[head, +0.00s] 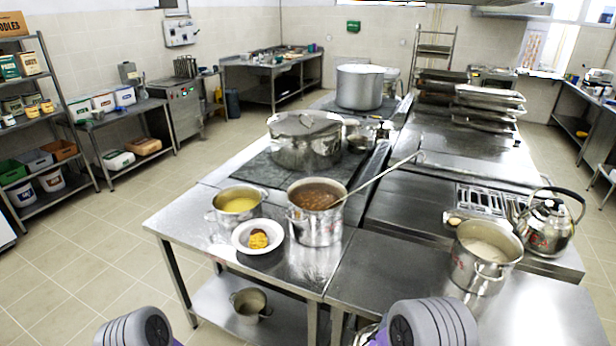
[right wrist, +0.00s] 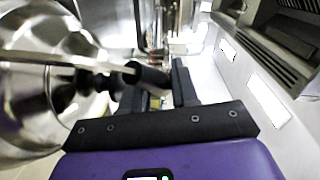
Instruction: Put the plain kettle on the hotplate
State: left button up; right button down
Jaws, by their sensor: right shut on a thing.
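In the right wrist view my right gripper (right wrist: 157,88) is shut on the dark handle of a shiny round steel kettle (right wrist: 35,95). The kettle is cut off at the left edge; I see no marking on the part that shows. In the head view a sliver of shiny metal (head: 366,335) shows by my right arm at the bottom edge, and the gripper is out of frame. A dark hotplate (head: 245,172) on the range bears a big lidded pot. A second steel kettle (head: 548,228) with reddish marks stands on the right counter. My left gripper is out of view.
A pot of brown soup (head: 316,222) with a long ladle, a yellow soup pot (head: 237,208) and a white plate (head: 244,246) crowd the near counter. The big lidded pot (head: 305,145) stands behind them. An open pot (head: 483,265) stands at right. The counter (head: 385,285) between them is clear.

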jog(key=f+n+y, duration=0.1)
jog(key=a+f+n+t+y+b, duration=0.1)
jog(key=y, duration=0.1)
jog(key=f+n+y, duration=0.1)
jog(key=f, duration=0.1)
jog(key=shift+w+a+t+y+b, duration=0.15)
jog(key=shift+w+t+y+b, duration=0.15)
jog(key=shift+s+a+f+n+y+b, duration=0.2)
jog(key=shift+a+f+n+y, duration=0.25)
jog(key=shift+y, duration=0.2)
jog(key=shift+s+a+f+n+y+b, duration=0.1)
jog(key=shift+a+f+n+y+b, duration=0.1)
jog(key=shift+f+n+y, duration=0.3)
jog(key=shift+r, duration=0.15)
